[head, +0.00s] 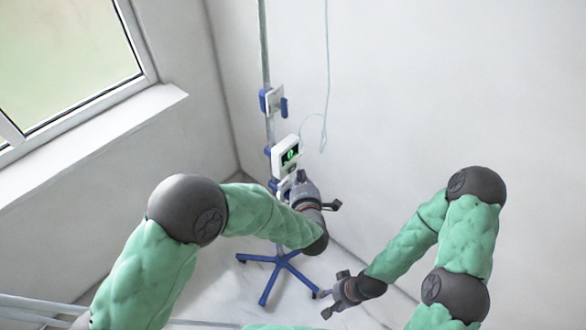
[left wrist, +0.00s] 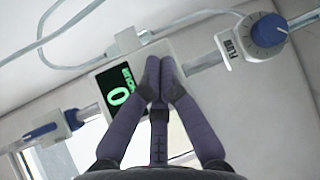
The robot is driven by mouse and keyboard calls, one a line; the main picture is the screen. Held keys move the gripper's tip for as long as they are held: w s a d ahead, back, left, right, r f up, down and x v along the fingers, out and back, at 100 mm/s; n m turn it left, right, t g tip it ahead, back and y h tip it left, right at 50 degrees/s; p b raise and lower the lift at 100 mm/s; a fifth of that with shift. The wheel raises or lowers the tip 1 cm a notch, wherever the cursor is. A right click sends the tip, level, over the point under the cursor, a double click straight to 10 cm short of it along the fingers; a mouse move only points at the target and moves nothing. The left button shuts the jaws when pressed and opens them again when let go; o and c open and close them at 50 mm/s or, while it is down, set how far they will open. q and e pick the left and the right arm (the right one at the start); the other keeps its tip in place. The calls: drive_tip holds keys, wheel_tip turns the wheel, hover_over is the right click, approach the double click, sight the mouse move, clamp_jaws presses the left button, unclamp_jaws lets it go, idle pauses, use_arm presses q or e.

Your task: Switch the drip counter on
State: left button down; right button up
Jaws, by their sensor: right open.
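The drip counter (head: 284,158) is a white box on a pole, with a dark screen showing green marks. In the left wrist view its lit screen (left wrist: 117,93) reads a green 0 with small text beside it. My left gripper (head: 299,177) is at the lower front of the counter. In the left wrist view its two fingers (left wrist: 160,78) are closed together, with nothing seen between them. They cover part of the counter's face beside the screen; whether they touch it I cannot tell. My right gripper (head: 324,303) is open and empty, low near the floor.
The pole (head: 264,50) stands on a blue-legged base (head: 276,262) near the room corner. A clamp unit (head: 274,100) sits higher up. A blue knob (left wrist: 268,30) with a label is beside the counter. A thin tube (head: 326,90) hangs right. A window sill (head: 90,140) is left.

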use_arm(q)
drive_tip(key=s+d, duration=0.1)
drive_tip(key=d, duration=0.1)
drive_tip(key=s+d, duration=0.2)
idle(0.4)
idle(0.7)
drive_tip(key=s+a+f+m+g+h, duration=0.2)
drive_tip(key=a+f+m+g, duration=0.3)
drive_tip(key=f, duration=0.5)
drive_tip(key=s+a+f+m+g+h, duration=0.2)
drive_tip(key=f+m, duration=0.4)
drive_tip(key=f, duration=0.4)
drive_tip(key=s+a+f+m+g+h, duration=0.1)
drive_tip(key=s+a+f+m+g, duration=0.1)
drive_tip(key=s, duration=0.7)
drive_tip(key=s+a+f+m+g+h, duration=0.1)
drive_tip(key=s+a+f+m+g, duration=0.1)
drive_tip(key=s+f+m+g, duration=0.3)
drive_tip(key=s+f+m, duration=0.1)
drive_tip(key=s+f, duration=0.1)
drive_tip(key=s, duration=0.2)
drive_tip(key=shift+s+g+h, duration=0.3)
drive_tip(key=shift+s, duration=0.1)
drive_tip(key=shift+a, duration=0.1)
